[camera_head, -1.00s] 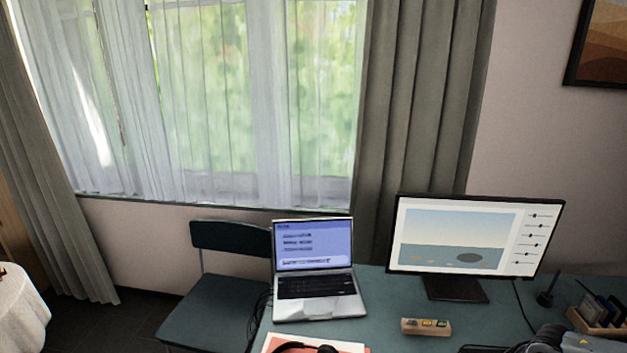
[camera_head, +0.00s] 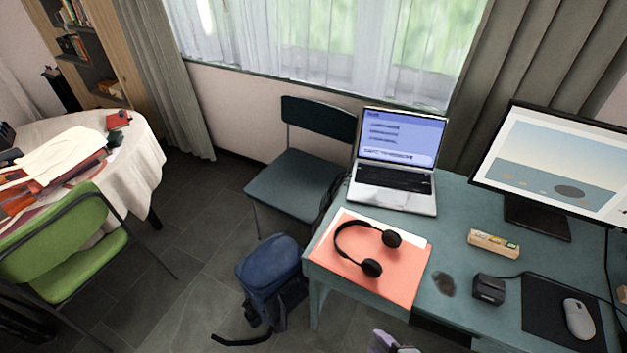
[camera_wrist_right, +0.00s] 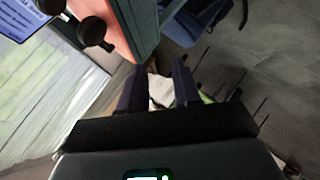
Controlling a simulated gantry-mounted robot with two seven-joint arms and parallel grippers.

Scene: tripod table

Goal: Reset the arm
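My right gripper (camera_head: 394,344) shows only as a small tip at the bottom edge of the head view, in front of the desk. In the right wrist view, the two dark fingers of this gripper (camera_wrist_right: 160,88) stand apart with a clear gap. Nothing is held between them; only the distant background shows there. My left gripper is in neither view.
The teal desk (camera_head: 455,196) carries a laptop (camera_head: 393,178), headphones (camera_head: 372,237) on a salmon folder (camera_head: 340,268), a monitor (camera_head: 562,165) and a mouse (camera_head: 578,319). A blue backpack (camera_head: 270,268) lies left of it. Open floor (camera_head: 190,240) reaches to a green chair (camera_head: 75,240).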

